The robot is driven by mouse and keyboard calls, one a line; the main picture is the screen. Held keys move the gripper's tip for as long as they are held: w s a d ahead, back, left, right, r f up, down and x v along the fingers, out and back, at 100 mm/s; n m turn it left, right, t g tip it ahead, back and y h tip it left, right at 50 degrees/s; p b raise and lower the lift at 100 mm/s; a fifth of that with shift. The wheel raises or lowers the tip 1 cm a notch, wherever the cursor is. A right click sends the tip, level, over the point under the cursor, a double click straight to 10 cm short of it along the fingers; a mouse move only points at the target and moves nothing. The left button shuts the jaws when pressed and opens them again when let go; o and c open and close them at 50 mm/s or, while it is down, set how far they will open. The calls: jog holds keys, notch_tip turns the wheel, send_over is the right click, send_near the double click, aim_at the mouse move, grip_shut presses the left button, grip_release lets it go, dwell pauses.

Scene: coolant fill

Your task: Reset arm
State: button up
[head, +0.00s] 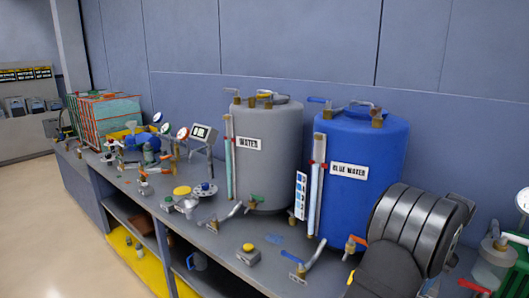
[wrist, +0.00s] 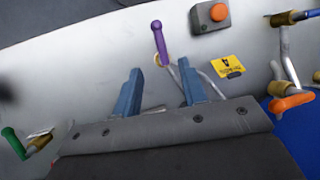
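My gripper (wrist: 159,68) shows in the wrist view with its two blue fingers spread apart and nothing held between them. A purple valve handle (wrist: 160,42) stands upright beyond the gap between the fingertips; I cannot tell how far away it is. In the head view a dark grey, ribbed part of my arm (head: 415,225) fills the lower right, in front of the blue tank (head: 362,200). My fingers cannot be made out in the head view.
A grey water tank (head: 265,165) stands left of the blue one on the long bench (head: 225,240). In the wrist view, a green handle (wrist: 14,143) is at left, an orange handle (wrist: 291,102) at right, and an orange button box (wrist: 210,15) at top.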

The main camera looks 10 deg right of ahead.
jog(key=x, duration=1)
jog(key=shift+a+f, duration=0.1)
jog(key=shift+f, duration=0.2)
jog(key=shift+d+r+n, duration=0.2)
jog(key=shift+d+n, duration=0.05)
jog(key=shift+n, duration=0.35)
jog(key=shift+s+d+n+g+h, duration=0.1)
jog(key=shift+d+n+g+h, duration=0.2)
jog(key=shift+n, duration=0.35)
jog(key=shift+s+n+g+h, duration=0.1)
jog(key=shift+n+g, duration=0.3)
jog(key=shift+n, duration=0.25)
jog(key=o, duration=1.3)
jog(key=shift+r, duration=0.1)
jog(key=shift+o, duration=0.2)
notch_tip(320, 180, up, 18)
jog(key=m+t+h, duration=0.4)
notch_tip(320, 180, down, 10)
jog(key=shift+a+r, duration=0.15)
jog(key=shift+a, duration=0.2)
